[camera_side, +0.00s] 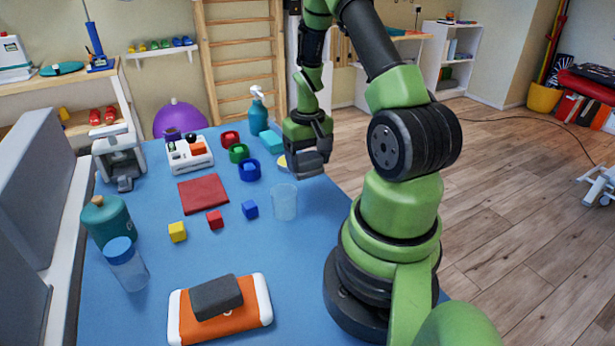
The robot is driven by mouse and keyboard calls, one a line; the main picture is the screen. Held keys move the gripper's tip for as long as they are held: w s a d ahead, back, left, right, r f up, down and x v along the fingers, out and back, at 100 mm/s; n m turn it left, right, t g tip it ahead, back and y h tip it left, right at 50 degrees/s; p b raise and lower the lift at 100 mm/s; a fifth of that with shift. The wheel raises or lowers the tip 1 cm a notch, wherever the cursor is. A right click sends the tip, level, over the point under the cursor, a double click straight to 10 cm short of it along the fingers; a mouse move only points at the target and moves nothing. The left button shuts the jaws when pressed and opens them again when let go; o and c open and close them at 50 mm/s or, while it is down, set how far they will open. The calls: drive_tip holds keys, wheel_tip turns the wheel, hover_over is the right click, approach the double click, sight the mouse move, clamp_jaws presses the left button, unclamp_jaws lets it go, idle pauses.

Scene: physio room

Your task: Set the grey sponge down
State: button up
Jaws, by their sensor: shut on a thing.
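My gripper (308,170) is at the right edge of the blue table, beyond the clear cup. It is shut on a grey block, the grey sponge (306,166), which is hard to tell apart from the dark fingers. I cannot tell whether the sponge touches the table. Another dark grey block (216,297) lies on an orange and white case (258,299) at the near end of the table.
A teal spray bottle (257,112), a blue ring-shaped cup (249,170), small cubes and a red cloth (203,193) are left. The table's near middle is clear.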

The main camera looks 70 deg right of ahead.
sight(307, 175)
drive_tip(key=shift+f, duration=2.25)
drive_tip(key=o, duration=0.9)
drive_tip(key=shift+f, duration=0.15)
